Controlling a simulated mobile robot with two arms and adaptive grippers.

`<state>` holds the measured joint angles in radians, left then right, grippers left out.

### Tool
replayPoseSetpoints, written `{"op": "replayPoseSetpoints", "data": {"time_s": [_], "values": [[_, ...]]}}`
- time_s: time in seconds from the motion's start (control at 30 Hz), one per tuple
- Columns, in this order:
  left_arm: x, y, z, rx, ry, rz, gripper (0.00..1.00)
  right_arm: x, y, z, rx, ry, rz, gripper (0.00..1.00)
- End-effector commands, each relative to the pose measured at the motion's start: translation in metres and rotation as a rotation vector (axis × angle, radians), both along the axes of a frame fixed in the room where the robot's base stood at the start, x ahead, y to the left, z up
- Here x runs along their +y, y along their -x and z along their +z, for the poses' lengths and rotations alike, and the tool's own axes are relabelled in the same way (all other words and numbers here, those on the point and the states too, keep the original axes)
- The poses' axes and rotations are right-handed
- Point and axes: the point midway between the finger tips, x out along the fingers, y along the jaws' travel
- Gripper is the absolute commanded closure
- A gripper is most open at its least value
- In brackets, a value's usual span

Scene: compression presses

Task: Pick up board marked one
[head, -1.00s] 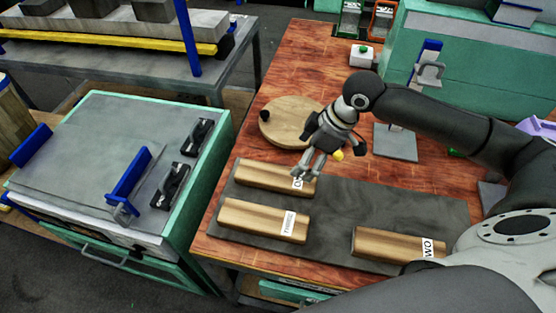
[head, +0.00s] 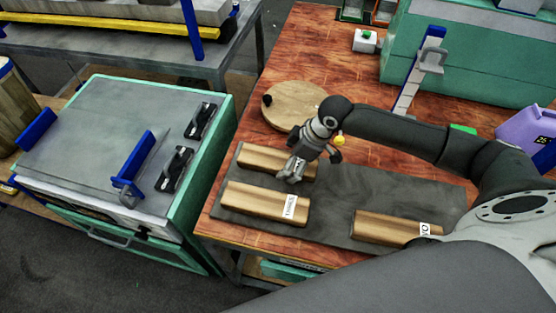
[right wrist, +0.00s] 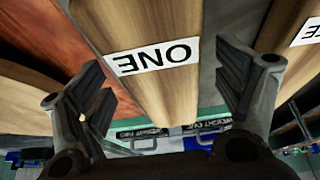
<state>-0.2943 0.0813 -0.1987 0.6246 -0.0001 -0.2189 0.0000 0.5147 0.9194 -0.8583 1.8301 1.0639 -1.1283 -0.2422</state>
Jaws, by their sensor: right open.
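The board marked ONE (head: 262,160) is a wooden block lying on the dark mat (head: 340,195) in the head view. My right gripper (head: 291,172) is over its right end and hides its label there. In the right wrist view the ONE board (right wrist: 165,95) runs between the two open fingers of my right gripper (right wrist: 163,80), with gaps at both sides. Its white label faces the camera. The board marked THREE (head: 250,204) lies just in front. A third board (head: 385,226) lies at the right, its label partly covered by my arm. My left gripper is out of view.
A round wooden disc (head: 296,104) with a black knob lies behind the boards. The THREE board (right wrist: 300,50) is close to one finger in the right wrist view. A green-sided press (head: 90,130) stands left of the table. A blue-and-white upright (head: 412,85) stands behind my arm.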

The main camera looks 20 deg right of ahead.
Motion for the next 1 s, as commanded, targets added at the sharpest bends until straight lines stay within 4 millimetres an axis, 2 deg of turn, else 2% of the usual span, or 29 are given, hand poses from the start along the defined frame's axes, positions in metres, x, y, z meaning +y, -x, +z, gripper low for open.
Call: {"op": "replayPoseSetpoints", "data": {"time_s": [0.07, 0.5, 0.83, 1.0], "values": [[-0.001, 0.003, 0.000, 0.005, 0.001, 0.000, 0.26, 0.000, 0.000, 0.000, 0.000, 0.000, 0.000, 0.12], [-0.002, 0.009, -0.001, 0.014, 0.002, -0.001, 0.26, 0.000, 0.000, 0.000, 0.001, -0.001, 0.000, 0.68], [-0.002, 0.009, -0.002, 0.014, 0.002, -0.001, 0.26, 0.000, -0.001, 0.004, -0.002, -0.001, 0.001, 0.69], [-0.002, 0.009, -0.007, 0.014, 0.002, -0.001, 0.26, 0.000, -0.001, 0.018, -0.004, -0.001, 0.001, 0.69]]}}
